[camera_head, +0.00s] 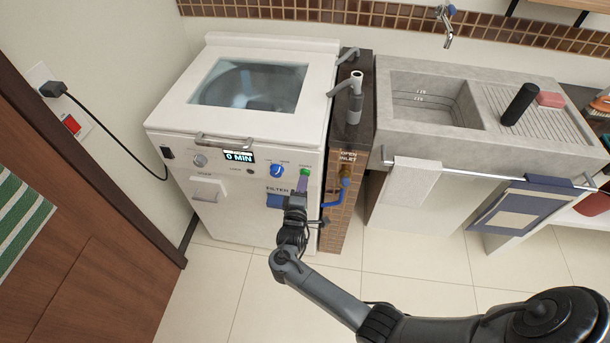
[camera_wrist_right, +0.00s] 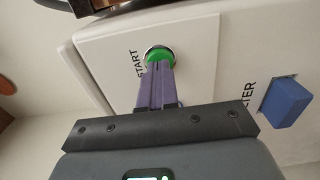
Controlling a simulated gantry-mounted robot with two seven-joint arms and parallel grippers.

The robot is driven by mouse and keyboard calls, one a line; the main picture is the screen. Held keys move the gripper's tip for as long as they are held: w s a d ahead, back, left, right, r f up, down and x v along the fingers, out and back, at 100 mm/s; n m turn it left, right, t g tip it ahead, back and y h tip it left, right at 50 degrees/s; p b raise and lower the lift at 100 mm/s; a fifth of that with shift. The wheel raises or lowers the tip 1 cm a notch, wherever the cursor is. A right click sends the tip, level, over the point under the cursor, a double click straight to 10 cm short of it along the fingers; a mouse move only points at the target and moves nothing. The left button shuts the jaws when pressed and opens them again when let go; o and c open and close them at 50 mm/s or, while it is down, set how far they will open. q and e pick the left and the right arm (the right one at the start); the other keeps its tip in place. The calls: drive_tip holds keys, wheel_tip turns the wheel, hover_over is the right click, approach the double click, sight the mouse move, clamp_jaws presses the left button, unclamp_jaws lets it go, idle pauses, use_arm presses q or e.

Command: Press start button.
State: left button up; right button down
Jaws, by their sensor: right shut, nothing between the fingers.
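The green start button (camera_head: 306,172) is on the front panel of the white washing machine (camera_head: 262,123), at the right end of the control row. In the right wrist view the green button (camera_wrist_right: 158,55) sits in a metal ring beside the word START. My right gripper (camera_head: 303,176) has its purple fingers together and empty. In the wrist view the fingertips (camera_wrist_right: 160,66) are at the lower edge of the button and overlap it. I cannot tell whether they touch it or whether it is pressed in. My left gripper is not in view.
The panel also has a blue knob (camera_head: 277,170), a display (camera_head: 239,157) reading 0 MIN and a blue filter block (camera_wrist_right: 286,103). A brick pillar with a blue-handled inlet pipe (camera_head: 337,192) stands close on the right. A concrete sink (camera_head: 470,75) is farther right. Open floor lies in front.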

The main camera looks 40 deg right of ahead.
idle(0.5)
drive_tip(key=shift+w+d, duration=0.35)
idle(0.3)
drive_tip(key=shift+s, duration=0.1)
drive_tip(key=p+v, duration=0.3)
drive_tip(key=v, duration=0.4)
idle(0.5)
idle(0.6)
